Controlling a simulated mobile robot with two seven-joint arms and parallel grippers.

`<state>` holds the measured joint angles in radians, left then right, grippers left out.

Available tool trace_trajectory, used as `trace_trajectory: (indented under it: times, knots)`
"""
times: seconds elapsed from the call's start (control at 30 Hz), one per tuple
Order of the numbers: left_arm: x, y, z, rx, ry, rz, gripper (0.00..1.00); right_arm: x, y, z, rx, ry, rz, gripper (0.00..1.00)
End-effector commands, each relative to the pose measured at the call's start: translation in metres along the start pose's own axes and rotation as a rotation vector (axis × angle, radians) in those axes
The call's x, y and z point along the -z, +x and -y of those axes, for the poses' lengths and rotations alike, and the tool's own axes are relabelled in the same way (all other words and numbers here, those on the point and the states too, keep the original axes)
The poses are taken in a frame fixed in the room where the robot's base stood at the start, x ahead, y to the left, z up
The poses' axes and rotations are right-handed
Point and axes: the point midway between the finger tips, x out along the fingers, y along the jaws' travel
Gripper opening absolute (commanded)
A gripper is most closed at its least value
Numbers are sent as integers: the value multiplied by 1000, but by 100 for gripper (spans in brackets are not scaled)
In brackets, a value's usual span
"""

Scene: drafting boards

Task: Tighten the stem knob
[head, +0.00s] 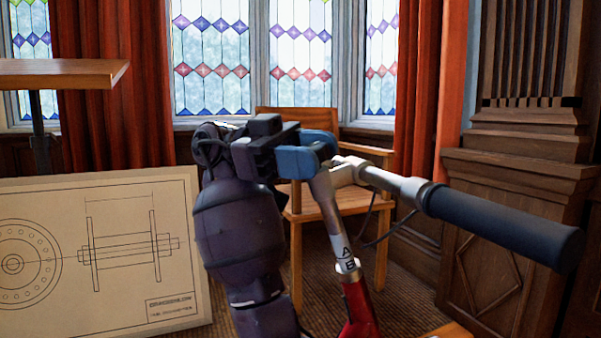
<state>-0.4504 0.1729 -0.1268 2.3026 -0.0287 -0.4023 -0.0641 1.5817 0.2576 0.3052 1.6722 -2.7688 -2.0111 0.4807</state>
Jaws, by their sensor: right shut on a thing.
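A blue stem knob (303,161) sits at the top of a bicycle's silver stem (326,191). My right gripper (284,142) is shut on the knob from the left side, and its dark fingers hide part of it. My right arm rises from the bottom middle of the head view. The silver handlebar (392,183) runs to the right from the stem and ends in a dark grip (500,226). The red frame (358,311) shows below. My left gripper is not in view.
A drawing board with a hub drawing (118,215) leans at the left, below a wooden tabletop (62,73). A wooden chair (350,201) stands behind the bicycle. A thin dark cable (389,236) hangs under the handlebar. Carved panelling (520,190) stands at the right.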

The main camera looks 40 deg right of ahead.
Motion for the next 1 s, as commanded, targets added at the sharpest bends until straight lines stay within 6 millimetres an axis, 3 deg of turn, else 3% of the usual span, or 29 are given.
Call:
trace_trajectory:
  times: [0.63, 0.67, 0.8, 1.0]
  knots:
    - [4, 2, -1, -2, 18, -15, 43, 3, 0, 1, -49, 11, -2, 22]
    - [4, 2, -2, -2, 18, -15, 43, 3, 0, 1, -49, 11, -2, 48]
    - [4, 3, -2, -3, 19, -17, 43, 2, 0, 0, -49, 11, -1, 69]
    - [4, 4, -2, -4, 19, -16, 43, 1, 0, 0, -49, 11, -1, 72]
